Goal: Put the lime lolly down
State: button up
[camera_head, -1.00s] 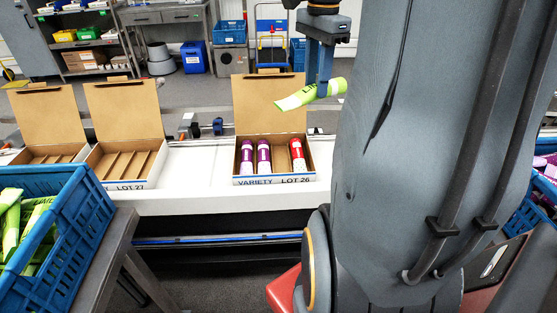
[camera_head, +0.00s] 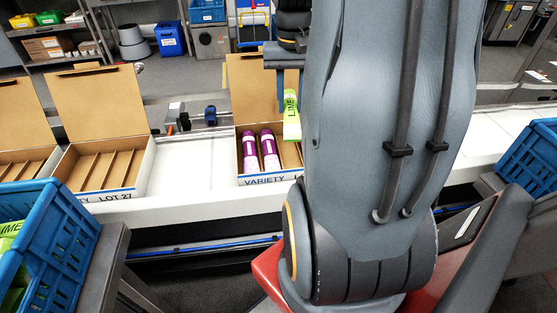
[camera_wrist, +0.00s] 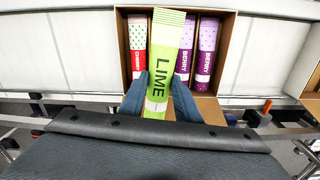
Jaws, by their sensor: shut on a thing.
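The lime lolly (camera_head: 291,115) is a green flat pack marked LIME, also clear in the wrist view (camera_wrist: 163,62). My gripper (camera_wrist: 160,88) is shut on its lower part, one blue-grey finger at each side. The lolly is over the open variety box (camera_head: 262,180), lined up along its slots between the red cherry lolly (camera_wrist: 138,48) and two purple berry lollies (camera_wrist: 206,55). In the head view my arm hides the box's right side and the cherry lolly. I cannot tell whether the lime lolly touches the box floor.
The box's lid (camera_head: 252,88) stands open at the back. An empty divided box (camera_head: 105,170) stands to the left on the white conveyor (camera_head: 180,165). Blue crates stand at the left (camera_head: 75,240) and right (camera_head: 530,155); the left one holds lime lollies.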

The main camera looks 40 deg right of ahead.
notch_tip(320, 180, down, 2)
jog(key=shift+a+n, duration=0.1)
jog(key=shift+n, duration=0.5)
jog(key=p, duration=0.1)
send_over(289, 154)
notch_tip(289, 154, down, 10)
jog(key=shift+w+r, duration=0.1)
jog(key=shift+r, duration=0.1)
jog(key=shift+f, duration=0.6)
jog(key=o, duration=0.8)
notch_tip(289, 154, up, 13)
jog(key=shift+r+b, duration=0.1)
jog(key=shift+b, duration=0.4)
jog(key=s+a+f+n, duration=0.1)
jog(key=a+f+n, duration=0.1)
jog(key=a, duration=0.6)
jog(key=a+f+n, duration=0.2)
jog(key=a, duration=0.6)
jog(key=s+a+f+n, duration=0.1)
jog(key=a+f+n, duration=0.1)
jog(key=a, duration=0.6)
jog(key=shift+s+a+f+t, duration=0.1)
jog(key=shift+s+f+t, duration=0.2)
jog(key=shift+t, duration=0.1)
